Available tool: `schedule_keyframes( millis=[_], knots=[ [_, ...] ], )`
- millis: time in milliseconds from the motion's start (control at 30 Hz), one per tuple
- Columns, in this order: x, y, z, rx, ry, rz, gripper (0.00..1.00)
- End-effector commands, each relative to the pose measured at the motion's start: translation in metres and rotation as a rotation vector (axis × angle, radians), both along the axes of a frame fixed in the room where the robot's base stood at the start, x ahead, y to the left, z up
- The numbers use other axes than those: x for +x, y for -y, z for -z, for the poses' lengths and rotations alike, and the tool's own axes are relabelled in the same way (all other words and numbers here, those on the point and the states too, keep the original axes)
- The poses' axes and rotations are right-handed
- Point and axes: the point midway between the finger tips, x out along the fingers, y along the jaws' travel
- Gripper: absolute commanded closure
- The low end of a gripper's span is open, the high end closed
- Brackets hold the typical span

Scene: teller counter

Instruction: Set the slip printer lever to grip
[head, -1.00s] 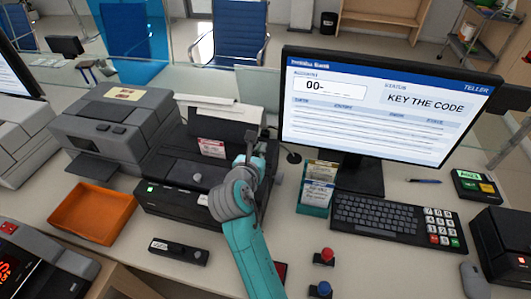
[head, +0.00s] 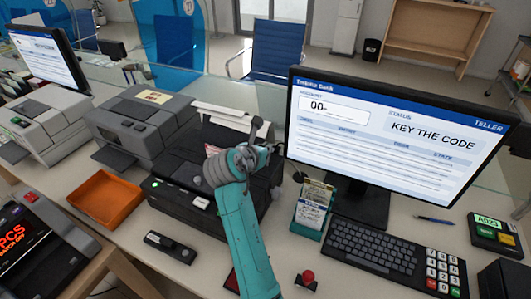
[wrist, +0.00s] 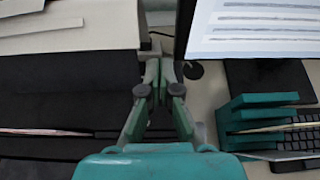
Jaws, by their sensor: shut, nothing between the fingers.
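The slip printer (head: 168,193) is a black machine with white paper on its top, at the middle of the head view. Its dark body also fills the left of the wrist view (wrist: 60,85). My gripper (wrist: 160,72) is shut and empty at the printer's right edge in the wrist view. In the head view my teal wrist hides part of the printer's right side. A small dark grey upright piece (head: 257,123) shows just above my wrist; I cannot tell whether it is the lever or part of my gripper. The lever's setting cannot be read.
The monitor (head: 390,130) showing "KEY THE CODE" stands close on the right. A teal slip holder (head: 313,210) and the keyboard (head: 385,255) are beside it. An orange tray (head: 105,200) and a grey machine (head: 140,125) are on the left.

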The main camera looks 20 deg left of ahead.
Motion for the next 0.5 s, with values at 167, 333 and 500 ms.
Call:
schedule_keyframes(
  millis=[167, 333, 500],
  knots=[
    [-0.001, 0.000, 0.000, 0.000, 0.000, -0.001, 1.00],
    [-0.001, 0.000, -0.003, 0.000, 0.001, -0.001, 1.00],
    [-0.001, -0.001, -0.010, 0.000, 0.001, -0.002, 1.00]
  ],
)
